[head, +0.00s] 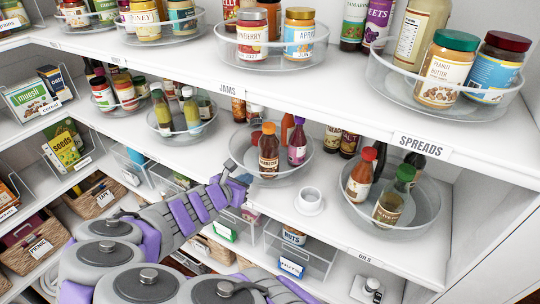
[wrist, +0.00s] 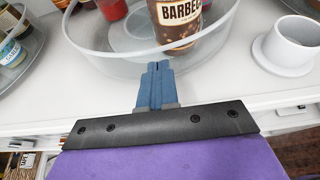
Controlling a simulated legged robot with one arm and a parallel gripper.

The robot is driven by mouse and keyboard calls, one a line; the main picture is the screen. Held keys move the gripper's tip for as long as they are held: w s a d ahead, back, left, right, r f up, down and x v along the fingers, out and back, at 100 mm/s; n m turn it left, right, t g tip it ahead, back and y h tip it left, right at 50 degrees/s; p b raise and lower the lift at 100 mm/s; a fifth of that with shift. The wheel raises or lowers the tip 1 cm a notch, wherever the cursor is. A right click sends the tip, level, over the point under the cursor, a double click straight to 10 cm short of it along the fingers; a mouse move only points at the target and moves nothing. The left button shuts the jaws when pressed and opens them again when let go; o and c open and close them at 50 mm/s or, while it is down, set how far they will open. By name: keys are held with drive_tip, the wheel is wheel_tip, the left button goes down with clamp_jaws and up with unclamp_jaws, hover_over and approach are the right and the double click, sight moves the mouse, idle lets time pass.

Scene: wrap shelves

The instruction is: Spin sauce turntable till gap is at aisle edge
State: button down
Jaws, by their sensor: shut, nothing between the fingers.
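The sauce turntable (head: 272,177) is a clear round tray with a low wall on the middle shelf. A barbecue bottle (head: 268,152) stands near its front and a purple bottle (head: 297,143) at its right; more bottles stand behind. In the wrist view, bare turntable floor (wrist: 130,38) shows left of the barbecue bottle (wrist: 177,22), with a red item (wrist: 112,8) farther back. My gripper (head: 236,172) is shut and empty at the turntable's front left. In the wrist view its blue fingertips (wrist: 157,70) overlap the wall; whether they touch it, I cannot tell.
A white round cup-like holder (head: 309,203) stands on the shelf right of the turntable. The oils turntable (head: 385,227) is farther right and another turntable (head: 180,133) is to the left. The upper shelf edge (head: 300,98) overhangs; clear bins (head: 300,260) sit below.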

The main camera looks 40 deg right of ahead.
sight(274, 180)
drive_tip(key=shift+s+d, duration=0.25)
drive_tip(key=shift+s, duration=0.25)
drive_tip(key=shift+s+d, duration=0.25)
drive_tip(key=shift+s, duration=0.25)
drive_tip(key=shift+s+d+b, duration=0.45)
drive_tip(key=shift+s+d, duration=0.2)
drive_tip(key=shift+s, duration=0.25)
drive_tip(key=shift+s+d+b, duration=0.1)
drive_tip(key=shift+b, duration=0.35)
drive_tip(key=shift+s+d+b, duration=0.65)
drive_tip(key=shift+b, duration=0.95)
drive_tip(key=shift+s+d+r, duration=0.1)
drive_tip(key=shift+s, duration=0.05)
drive_tip(key=shift+b, duration=0.3)
